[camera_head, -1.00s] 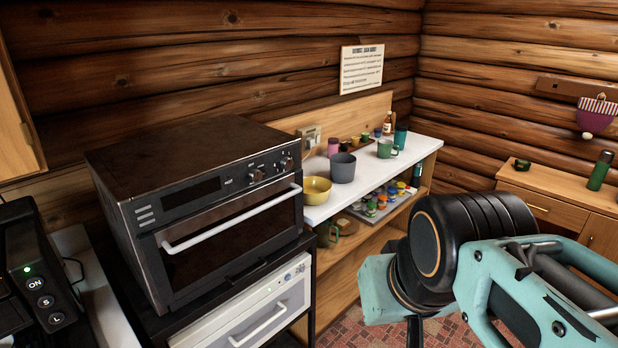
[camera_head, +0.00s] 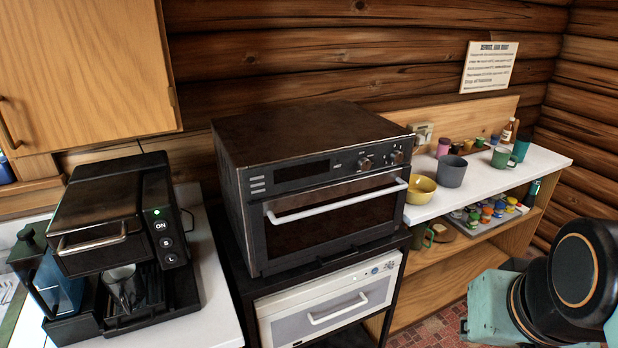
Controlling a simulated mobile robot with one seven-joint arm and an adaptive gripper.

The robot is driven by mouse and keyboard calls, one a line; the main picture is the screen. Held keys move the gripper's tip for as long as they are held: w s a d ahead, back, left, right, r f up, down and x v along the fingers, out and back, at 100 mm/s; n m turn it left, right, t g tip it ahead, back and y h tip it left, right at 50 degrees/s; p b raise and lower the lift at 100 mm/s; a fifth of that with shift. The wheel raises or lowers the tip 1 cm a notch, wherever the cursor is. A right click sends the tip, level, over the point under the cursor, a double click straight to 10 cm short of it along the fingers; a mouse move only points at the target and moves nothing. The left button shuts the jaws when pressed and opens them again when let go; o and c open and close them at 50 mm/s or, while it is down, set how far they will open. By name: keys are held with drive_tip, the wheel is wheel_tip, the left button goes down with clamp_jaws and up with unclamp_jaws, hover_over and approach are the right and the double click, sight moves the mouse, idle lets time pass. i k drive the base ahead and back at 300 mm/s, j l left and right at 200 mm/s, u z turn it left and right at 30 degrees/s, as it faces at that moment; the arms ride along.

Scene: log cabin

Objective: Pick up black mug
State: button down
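No clearly black mug stands out. A dark grey cup (camera_head: 452,171) stands upright on the white counter right of the oven; no handle shows on it. A shiny, dark metallic cup (camera_head: 121,284) sits under the spout of the black coffee machine at the left, partly in shadow. A green mug (camera_head: 500,157) stands farther back on the counter, and a dark green mug (camera_head: 417,236) is on the shelf below. Part of my teal and black arm shows at the lower right, well apart from these cups. My gripper's fingers are not visible.
The coffee machine (camera_head: 120,230) stands on a white worktop (camera_head: 212,310). A black oven (camera_head: 310,180) sits between it and the shelf unit. A yellow bowl (camera_head: 421,190), several small jars and a bottle (camera_head: 508,131) crowd the counter. A wooden cabinet (camera_head: 90,70) hangs upper left.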

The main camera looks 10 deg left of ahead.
sight(124, 282)
drive_tip(key=u, duration=2.1)
drive_tip(key=i+j, duration=0.15)
drive_tip(key=j, duration=0.2)
